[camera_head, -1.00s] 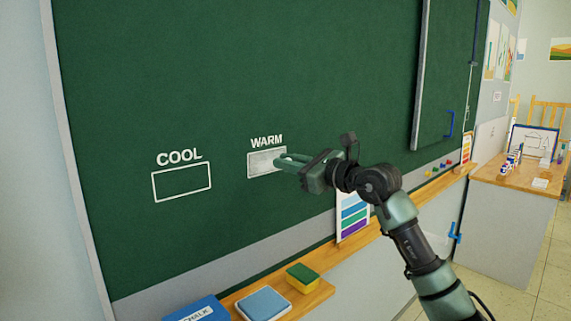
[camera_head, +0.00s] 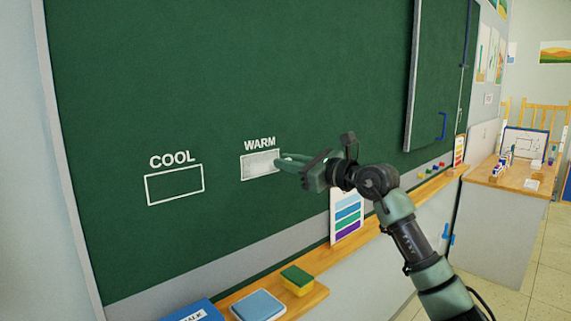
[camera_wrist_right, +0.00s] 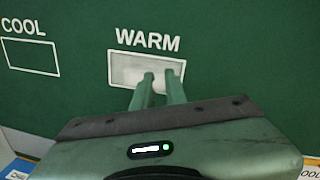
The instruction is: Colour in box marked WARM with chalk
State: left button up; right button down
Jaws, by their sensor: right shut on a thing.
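The box marked WARM (camera_head: 257,164) is a white outline on the green chalkboard with a pale chalk fill inside. The fill looks streaky and uneven, and my fingers cover the box's right end. My right gripper (camera_head: 278,159) is at that right end, its fingertips at the board. In the right wrist view, the gripper (camera_wrist_right: 160,80) is shut on a small pale piece, apparently the chalk (camera_wrist_right: 159,82), mostly hidden between the fingers. The WARM box (camera_wrist_right: 125,68) shows there too, whitish nearly throughout. My left gripper is out of view.
An empty box marked COOL (camera_head: 174,185) is left of WARM. Below, the ledge holds a blue chalk box (camera_head: 196,312), a blue pad (camera_head: 258,305) and a yellow-green sponge (camera_head: 297,279).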

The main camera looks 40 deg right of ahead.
jog(key=shift+d+f, duration=0.1)
jog(key=shift+d, duration=0.5)
jog(key=shift+d, duration=0.1)
jog(key=shift+w+d, duration=0.1)
jog(key=shift+d, duration=0.65)
jog(key=shift+a+r+p, duration=0.15)
jog(key=shift+r+p, duration=0.2)
jog(key=shift+r, duration=0.4)
jog(key=shift+r+p, duration=0.55)
jog(key=shift+r, duration=0.15)
